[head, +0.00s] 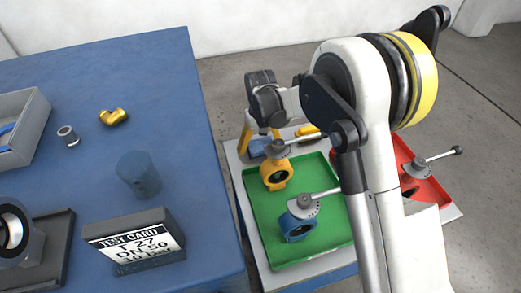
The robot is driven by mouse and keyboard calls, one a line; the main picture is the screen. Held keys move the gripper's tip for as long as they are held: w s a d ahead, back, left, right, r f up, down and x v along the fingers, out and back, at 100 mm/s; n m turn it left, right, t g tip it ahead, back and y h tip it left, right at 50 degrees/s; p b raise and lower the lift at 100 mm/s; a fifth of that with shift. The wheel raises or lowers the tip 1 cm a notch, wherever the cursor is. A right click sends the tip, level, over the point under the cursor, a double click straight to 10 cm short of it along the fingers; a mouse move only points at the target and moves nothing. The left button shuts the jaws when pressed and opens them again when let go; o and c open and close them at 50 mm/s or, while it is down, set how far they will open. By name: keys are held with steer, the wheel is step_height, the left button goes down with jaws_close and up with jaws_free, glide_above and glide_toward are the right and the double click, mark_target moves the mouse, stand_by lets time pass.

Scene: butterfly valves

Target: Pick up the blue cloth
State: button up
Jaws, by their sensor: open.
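A small blue piece (257,147), which looks like the blue cloth, lies on the light-coloured surface at the back left of the green tray. The gripper is open, and the blue piece shows between the fingers. I cannot tell whether the fingers touch it. Its far side is partly hidden by my gripper.
The green tray (262,222) holds a yellow valve (276,174) and a blue valve (298,222). A red tray (430,193) with a red valve is partly behind my arm. The blue table (85,85) at left carries a test card (135,240), dark blue cylinder (138,175), brass elbow and grey bin.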

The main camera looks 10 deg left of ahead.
mark_target(260, 144)
steer(key=shift+r, duration=0.1)
steer(key=c, duration=1.1)
steer(key=shift+o, duration=0.2)
steer(key=shift+r, duration=0.35)
step_height(260, 144, up, 4)
steer(key=shift+f+p, duration=0.1)
steer(key=shift+p, duration=1.05)
steer(key=w+d+r+p, duration=0.2)
steer(key=d+r, duration=0.4)
steer(key=d, duration=0.5)
steer(key=shift+d+r+p, duration=0.25)
steer(key=shift+d+p, duration=0.05)
steer(key=shift+p, duration=0.35)
